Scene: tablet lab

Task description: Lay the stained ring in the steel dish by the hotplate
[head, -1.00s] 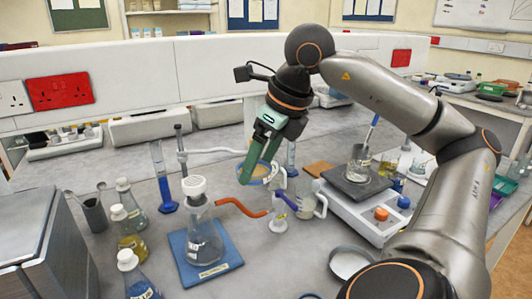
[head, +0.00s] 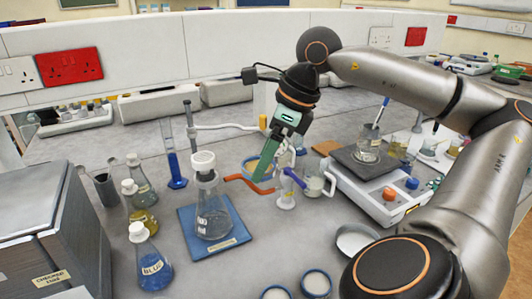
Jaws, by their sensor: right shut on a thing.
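My right gripper (head: 264,172), with green fingers, points down over the middle of the bench. It is shut on a blue-rimmed ring (head: 250,164) with a pale tan face, partly hidden behind the fingers. I cannot make out the stain. The ring is just behind the orange tubing and left of the glass pieces. A shallow round steel dish (head: 352,241) lies on the bench in front of the hotplate (head: 391,196), partly hidden by my right arm. Its visible inside looks empty. My left gripper is not in view.
A stoppered flask (head: 212,215) stands on a blue mat (head: 188,243), left of the gripper. Orange tubing (head: 248,184) runs close under the fingers. Two more blue-rimmed rounds (head: 316,283) lie at the front edge. A beaker (head: 367,148) stands on the hotplate. Bench between mat and dish is clear.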

